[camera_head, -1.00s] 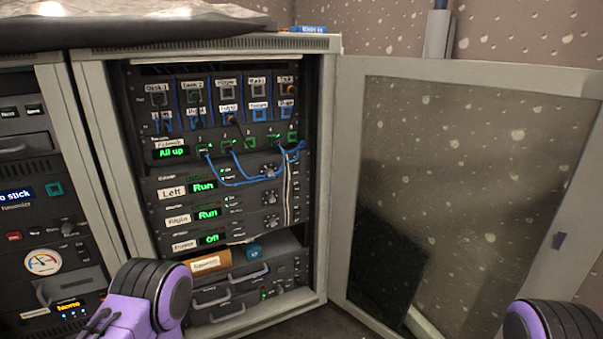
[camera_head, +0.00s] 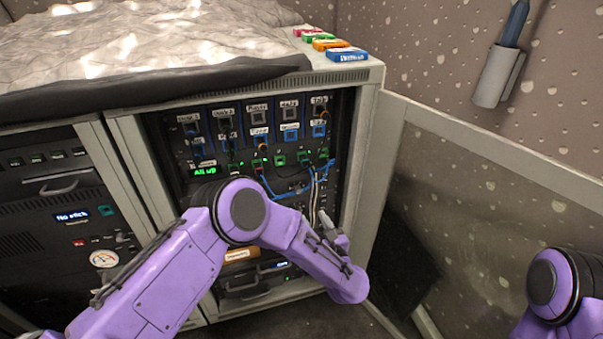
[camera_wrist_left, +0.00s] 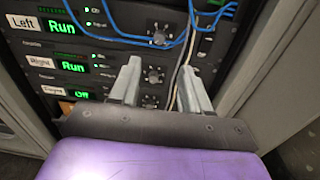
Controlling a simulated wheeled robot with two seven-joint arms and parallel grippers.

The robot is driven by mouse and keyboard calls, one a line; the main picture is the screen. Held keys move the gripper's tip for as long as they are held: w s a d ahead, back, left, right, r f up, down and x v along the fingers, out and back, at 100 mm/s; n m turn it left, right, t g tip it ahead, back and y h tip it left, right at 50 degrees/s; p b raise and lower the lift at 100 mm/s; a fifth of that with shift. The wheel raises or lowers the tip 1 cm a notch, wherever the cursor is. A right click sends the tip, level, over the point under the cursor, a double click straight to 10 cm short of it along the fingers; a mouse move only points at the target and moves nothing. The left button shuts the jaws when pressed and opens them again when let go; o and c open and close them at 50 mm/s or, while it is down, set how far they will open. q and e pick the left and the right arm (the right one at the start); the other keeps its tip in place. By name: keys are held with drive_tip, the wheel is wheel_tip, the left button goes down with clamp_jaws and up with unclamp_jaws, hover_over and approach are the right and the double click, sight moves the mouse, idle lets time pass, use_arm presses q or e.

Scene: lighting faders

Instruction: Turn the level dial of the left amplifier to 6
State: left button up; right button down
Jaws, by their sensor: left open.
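In the left wrist view the left amplifier (camera_wrist_left: 24,22) is the top one, labelled "Left", with a green "Run" display (camera_wrist_left: 62,27). Its level dial (camera_wrist_left: 160,37) is a dark round knob to the right, with a blue cable passing close by. I cannot read its setting. My left gripper (camera_wrist_left: 160,70) is open and empty, its fingertips below that dial and around the height of the right amplifier's dial (camera_wrist_left: 153,75). In the head view my left gripper (camera_head: 328,232) is in front of the rack, and my left arm hides the amplifiers. My right gripper is out of view.
Blue cables (camera_head: 285,193) and pale cables (camera_wrist_left: 180,62) hang beside the dials and near the fingers. An open glazed door (camera_head: 480,210) stands to the right. A labelled "Right" amplifier (camera_wrist_left: 38,61) lies below the left one. Coloured blocks sit on the cabinet top (camera_head: 352,76).

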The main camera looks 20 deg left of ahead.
sight(299, 192)
use_arm(q)
drive_tip(key=shift+n, duration=0.3)
drive_tip(key=b+x, duration=0.1)
drive_tip(key=x, duration=0.9)
drive_tip(key=shift+w+a, duration=0.2)
drive_tip(key=shift+a, duration=0.05)
clamp_jaws()
